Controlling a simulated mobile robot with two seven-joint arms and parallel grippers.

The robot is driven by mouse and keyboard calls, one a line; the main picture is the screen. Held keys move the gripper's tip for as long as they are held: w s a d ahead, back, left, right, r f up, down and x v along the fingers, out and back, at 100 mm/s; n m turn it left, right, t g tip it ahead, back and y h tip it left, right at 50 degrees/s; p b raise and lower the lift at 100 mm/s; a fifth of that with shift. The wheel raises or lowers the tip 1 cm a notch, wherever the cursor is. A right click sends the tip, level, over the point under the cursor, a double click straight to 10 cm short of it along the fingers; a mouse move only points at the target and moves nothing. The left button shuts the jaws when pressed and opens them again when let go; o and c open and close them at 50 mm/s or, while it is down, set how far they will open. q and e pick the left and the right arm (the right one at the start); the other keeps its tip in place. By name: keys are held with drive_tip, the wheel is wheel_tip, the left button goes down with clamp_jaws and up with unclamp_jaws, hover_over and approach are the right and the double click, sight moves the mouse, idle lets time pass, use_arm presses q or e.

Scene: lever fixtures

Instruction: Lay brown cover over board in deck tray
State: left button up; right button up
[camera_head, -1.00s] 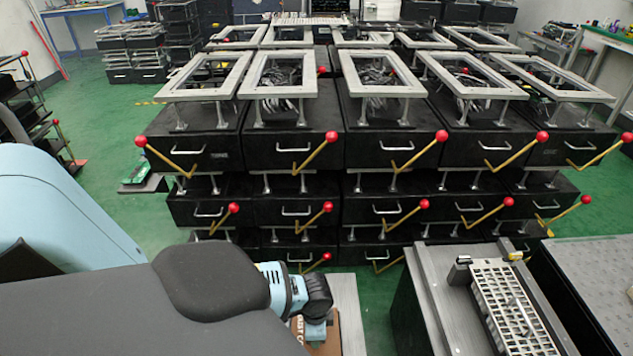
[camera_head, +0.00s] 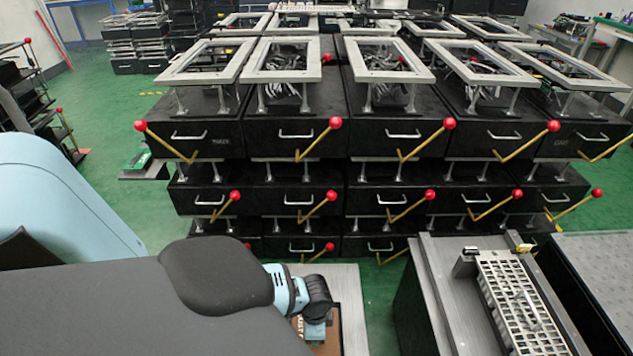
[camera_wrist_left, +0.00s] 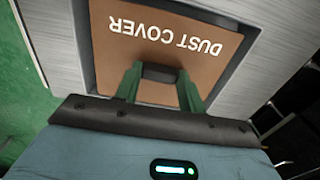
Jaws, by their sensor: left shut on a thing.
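The brown cover (camera_wrist_left: 160,45), lettered DUST COVER, lies within the dark rim of the tray (camera_wrist_left: 236,70) in a grey deck (camera_wrist_left: 285,22) in the left wrist view. My left gripper (camera_wrist_left: 160,80) has its green fingers shut on a small black grip piece at the cover's near edge. I cannot tell whether the cover rests fully on the tray floor. No board shows; the cover hides what is under it. In the head view only a bit of the cover (camera_head: 331,342) shows past my left arm. My right gripper is out of view.
Black drawer boxes (camera_head: 395,135) with red-knobbed levers are stacked ahead. At right stands a grey-topped cabinet (camera_head: 438,270) holding a white grid rack (camera_head: 518,300), beside a dark-sided bench (camera_head: 595,265). Green floor (camera_head: 385,290) lies between the deck and the cabinet.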

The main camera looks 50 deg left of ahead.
use_arm(q)
drive_tip(key=shift+f+b, duration=0.9)
drive_tip(key=shift+f, duration=0.6)
drive_tip(key=o, duration=1.2)
drive_tip(key=shift+r, duration=0.55)
wheel_tip(320, 180, up, 5)
drive_tip(key=shift+r+p, duration=0.15)
drive_tip(key=shift+p, duration=0.9)
drive_tip(key=shift+r, duration=0.75)
